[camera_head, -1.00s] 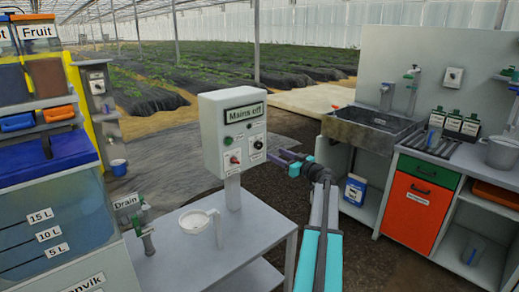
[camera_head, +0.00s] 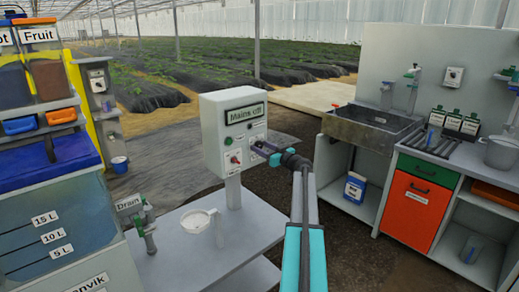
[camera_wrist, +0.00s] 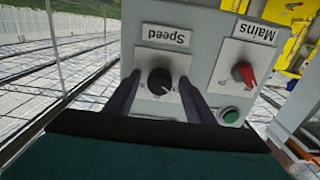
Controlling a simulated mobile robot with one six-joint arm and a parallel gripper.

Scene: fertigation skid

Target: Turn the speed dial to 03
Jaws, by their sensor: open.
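The speed dial (camera_wrist: 159,80) is a round black knob with a pale mark on a white scale plate. It shows upside down in the wrist view beside the label "Speed" (camera_wrist: 166,36). The scale numbers are too small to read. My gripper (camera_wrist: 160,88) is open, with one finger on each side of the dial; I cannot tell whether they touch it. In the head view my gripper (camera_head: 261,149) is at the right part of the control box (camera_head: 212,130) front and covers the dial. The box's display (camera_head: 244,113) reads "Mains off".
A red mains knob (camera_wrist: 243,73) and a green button (camera_wrist: 230,115) sit close beside the dial. The box stands on a grey table (camera_head: 190,255) with a white jug (camera_head: 196,222). A sink (camera_head: 365,127) and a bench with an orange door (camera_head: 411,212) are at right.

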